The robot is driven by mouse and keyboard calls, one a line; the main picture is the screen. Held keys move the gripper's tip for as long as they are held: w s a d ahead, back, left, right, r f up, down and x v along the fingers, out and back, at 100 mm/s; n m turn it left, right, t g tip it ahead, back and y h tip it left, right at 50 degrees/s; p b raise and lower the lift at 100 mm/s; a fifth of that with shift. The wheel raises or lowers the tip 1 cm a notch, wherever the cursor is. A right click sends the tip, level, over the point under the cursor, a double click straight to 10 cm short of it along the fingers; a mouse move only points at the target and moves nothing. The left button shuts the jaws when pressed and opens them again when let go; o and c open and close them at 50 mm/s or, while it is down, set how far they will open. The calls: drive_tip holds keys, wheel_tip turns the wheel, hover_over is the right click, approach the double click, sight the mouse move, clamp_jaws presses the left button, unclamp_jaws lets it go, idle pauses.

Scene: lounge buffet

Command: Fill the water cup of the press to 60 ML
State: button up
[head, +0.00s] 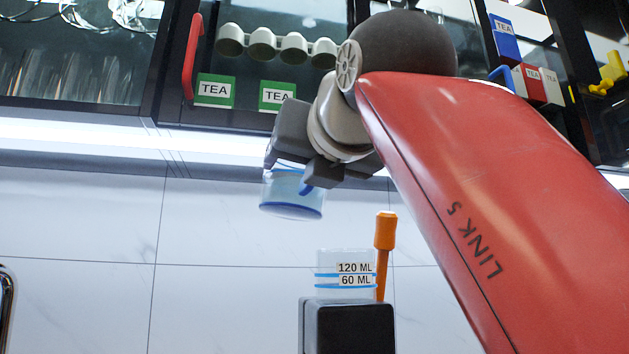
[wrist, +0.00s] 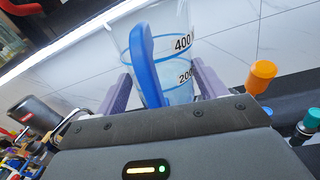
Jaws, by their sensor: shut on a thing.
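My gripper (head: 300,168) is shut on a clear measuring jug (head: 290,195) with a blue band at its base. In the wrist view the jug (wrist: 178,62) stands between the two fingers, with its blue handle (wrist: 143,60) towards me and the marks 400 and 200 visible. The press (head: 350,328) is a dark block at the bottom of the head view. Its clear water cup (head: 330,268) has blue lines labelled 120 ML and 60 ML. The jug is above and left of the cup, apart from it. I cannot tell the water level in either.
An orange-handled lever (head: 385,232) stands right beside the cup. Glass-fronted cabinets above hold pale cups (head: 262,43), green tea boxes (head: 215,91) and glasses; a red handle (head: 191,55) is on the door. The tiled wall (head: 80,225) left of the cup is clear.

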sight(295, 211)
drive_tip(key=shift+s+a+f+m+b, duration=0.1)
drive_tip(key=shift+a+f+m+b, duration=0.1)
drive_tip(key=shift+f+m+b, duration=0.55)
drive_tip(key=shift+s+a+f+m+b, duration=0.15)
drive_tip(key=shift+a+f+m+b, duration=0.15)
drive_tip(key=shift+f+b, duration=0.8)
drive_tip(key=shift+s+a+f+m+b, duration=0.15)
drive_tip(key=shift+f+m+b, duration=0.5)
drive_tip(key=shift+f, duration=0.5)
drive_tip(key=shift+s+a+f+m, duration=0.1)
drive_tip(key=shift+a+m, duration=0.1)
drive_tip(key=shift+m, duration=0.6)
drive_tip(key=shift+a+f+m, duration=0.15)
drive_tip(key=shift+m, duration=0.65)
drive_tip(key=shift+s+a+f+m, duration=0.1)
drive_tip(key=shift+a+m, duration=0.1)
drive_tip(key=shift+m, duration=0.6)
drive_tip(key=shift+r+p, duration=0.1)
drive_tip(key=shift+p, duration=0.3)
drive_tip(key=shift+m, duration=0.3)
drive_tip(key=shift+m, duration=0.6)
drive_tip(key=shift+r+m+p, duration=0.15)
drive_tip(key=shift+m+p, duration=0.2)
drive_tip(key=shift+m, duration=0.35)
